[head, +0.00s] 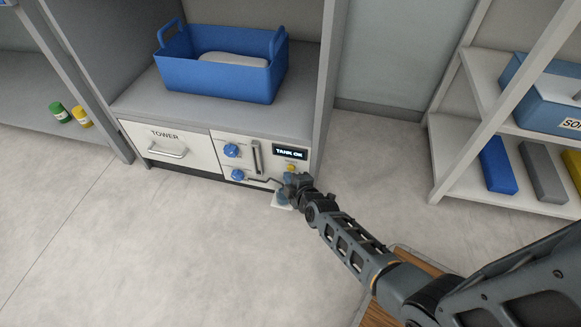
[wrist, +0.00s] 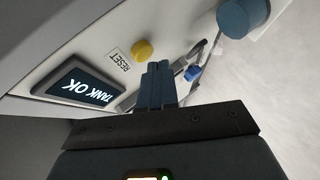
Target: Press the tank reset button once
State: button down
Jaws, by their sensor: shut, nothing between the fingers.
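The tank reset button is a round yellow knob (wrist: 142,50) beside the RESET label (wrist: 117,61) in the wrist view. It also shows small and yellow in the head view (head: 291,168), just above my gripper. The display (head: 290,152) above it reads TANK OK; it is also lit in the wrist view (wrist: 86,88). My gripper (wrist: 158,67) is shut with its blue-grey fingers together and empty. Its tips appear close beside the button; I cannot tell if they touch anything. In the head view my gripper (head: 289,187) is low at the panel's right end.
The white panel holds blue knobs (head: 231,151) and a TOWER drawer (head: 168,149). A blue basket (head: 221,80) stands on the shelf above. A white shelf unit (head: 455,185) with blue and grey blocks is at right. The floor in front is clear at left.

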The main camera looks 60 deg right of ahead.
jog(key=shift+a, duration=0.2)
jog(key=shift+s+a+p, duration=0.3)
jog(key=shift+a+p, duration=0.5)
jog(key=shift+p, duration=0.1)
jog(key=shift+s+a+p, duration=0.3)
jog(key=shift+a+p, duration=0.45)
jog(key=shift+p, duration=0.1)
jog(key=shift+s+a+p, duration=0.3)
jog(key=shift+a+p, duration=0.5)
jog(key=shift+p, duration=0.1)
